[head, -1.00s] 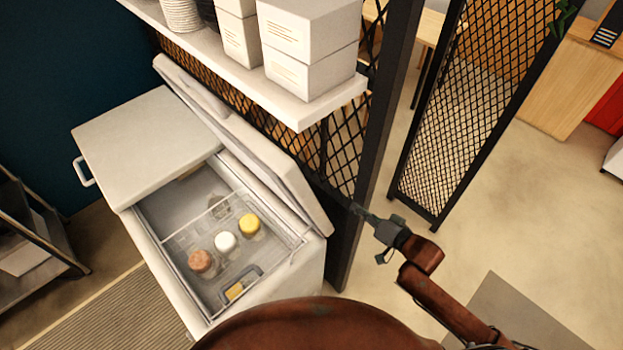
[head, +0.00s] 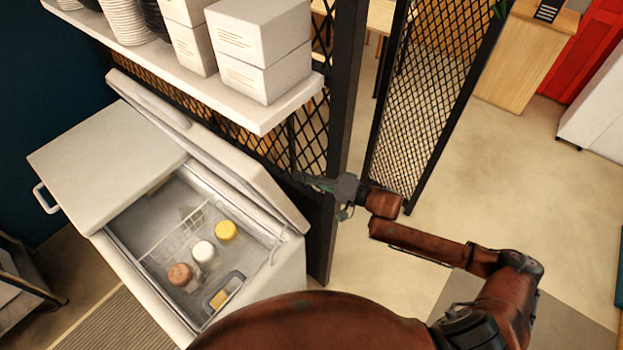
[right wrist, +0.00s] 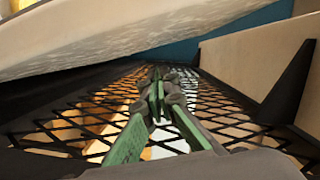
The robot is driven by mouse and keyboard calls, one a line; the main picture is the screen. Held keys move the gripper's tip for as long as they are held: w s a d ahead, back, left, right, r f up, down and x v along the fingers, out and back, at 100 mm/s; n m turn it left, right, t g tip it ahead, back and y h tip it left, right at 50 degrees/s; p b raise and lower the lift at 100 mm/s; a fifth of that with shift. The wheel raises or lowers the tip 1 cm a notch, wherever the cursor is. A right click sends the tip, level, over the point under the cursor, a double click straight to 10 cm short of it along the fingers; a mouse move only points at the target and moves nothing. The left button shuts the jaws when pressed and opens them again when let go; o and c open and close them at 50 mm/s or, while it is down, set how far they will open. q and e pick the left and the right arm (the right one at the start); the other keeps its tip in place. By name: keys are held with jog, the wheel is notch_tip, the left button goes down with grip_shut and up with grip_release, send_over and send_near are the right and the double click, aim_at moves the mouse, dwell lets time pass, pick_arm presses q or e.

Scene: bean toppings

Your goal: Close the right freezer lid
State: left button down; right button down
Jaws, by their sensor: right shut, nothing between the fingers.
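The white chest freezer (head: 120,255) stands at the left in the head view. Its right lid (head: 235,165) is raised, leaning back toward the mesh partition, and the compartment below is open. The left lid (head: 105,165) lies closed. My right gripper (head: 297,178) is shut and empty, at the back side of the raised lid near its right end, between lid and mesh. Whether it touches the lid cannot be told. In the right wrist view the green fingertips (right wrist: 157,92) are together, with the pale lid (right wrist: 130,35) above them. My left gripper is not in view.
Inside the freezer, a wire basket holds tubs with yellow (head: 226,230), white (head: 204,251) and brown (head: 180,274) tops. A shelf (head: 265,118) with white boxes (head: 262,45) overhangs behind the lid. A black mesh partition (head: 312,140) stands close behind. Open floor lies to the right.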

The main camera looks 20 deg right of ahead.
jog(key=a, duration=0.2)
jog(key=a+p, duration=0.1)
jog(key=w+a+f, duration=0.1)
jog(key=a, duration=0.1)
jog(key=shift+a+f+p, duration=0.1)
jog(key=shift+a+p, duration=0.2)
jog(key=shift+p, duration=0.1)
jog(key=shift+s+a+f, duration=0.15)
jog(key=shift+s+a, duration=0.15)
jog(key=shift+f, duration=0.1)
jog(key=shift+a, duration=0.1)
